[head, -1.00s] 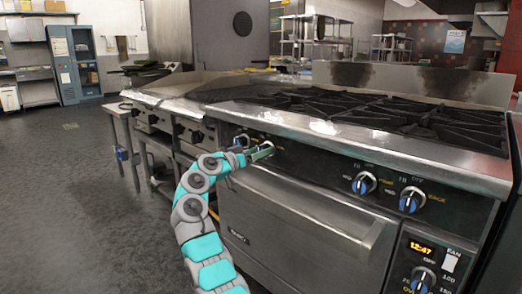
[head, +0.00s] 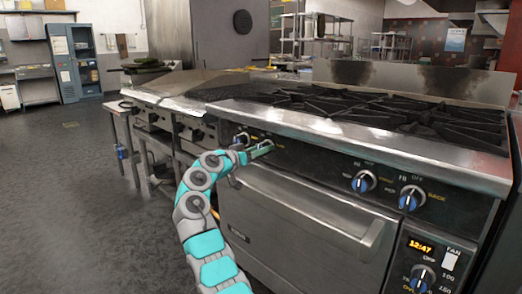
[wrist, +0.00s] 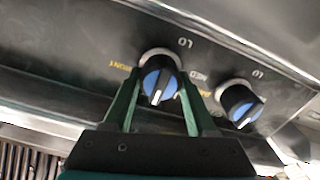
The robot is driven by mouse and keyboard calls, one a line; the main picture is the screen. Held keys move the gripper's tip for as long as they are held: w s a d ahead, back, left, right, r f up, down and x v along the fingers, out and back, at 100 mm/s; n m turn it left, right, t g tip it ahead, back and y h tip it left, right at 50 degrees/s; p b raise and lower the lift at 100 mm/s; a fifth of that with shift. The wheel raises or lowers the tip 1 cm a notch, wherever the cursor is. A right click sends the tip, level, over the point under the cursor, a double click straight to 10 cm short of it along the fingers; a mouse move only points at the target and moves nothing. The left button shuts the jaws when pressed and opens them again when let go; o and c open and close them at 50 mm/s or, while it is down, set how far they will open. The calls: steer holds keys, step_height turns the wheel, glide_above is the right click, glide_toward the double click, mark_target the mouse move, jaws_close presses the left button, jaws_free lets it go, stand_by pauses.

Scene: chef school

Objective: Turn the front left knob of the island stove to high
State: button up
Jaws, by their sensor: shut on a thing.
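The stove's front panel has a left pair of knobs. In the wrist view my gripper (wrist: 157,82) has its two green fingers on either side of a black knob with a blue face (wrist: 158,84), shut on it. The label beside it seems to read FRONT. Its white mark points roughly down in that picture. The other knob of the pair (wrist: 240,105) is free, to the right there. In the head view my gripper (head: 262,149) reaches the left end of the stove (head: 310,165), at the right-hand knob of this pair; the other knob (head: 242,138) shows just left of it.
Another pair of knobs, (head: 363,182) and (head: 411,198), is farther right on the panel. The oven door handle (head: 300,205) runs below my gripper. A steel griddle unit (head: 165,95) adjoins on the left. The floor to the left is clear.

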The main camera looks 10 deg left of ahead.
steer(key=shift+c, duration=0.4)
steer(key=shift+f+n+b, duration=0.1)
steer(key=shift+n+b, duration=0.2)
steer(key=shift+b, duration=0.3)
steer(key=shift+n+b, duration=0.6)
steer(key=shift+b, duration=0.3)
steer(key=n+b, duration=0.2)
steer(key=b, duration=0.1)
steer(key=shift+f+n, duration=0.1)
steer(key=shift+n, duration=0.2)
steer(key=shift+r+n+b, duration=0.25)
steer(key=shift+n+b, duration=0.15)
steer(key=shift+n, duration=1)
steer(key=shift+w+f, duration=0.1)
steer(key=shift+a+n, duration=0.1)
steer(key=shift+n, duration=0.3)
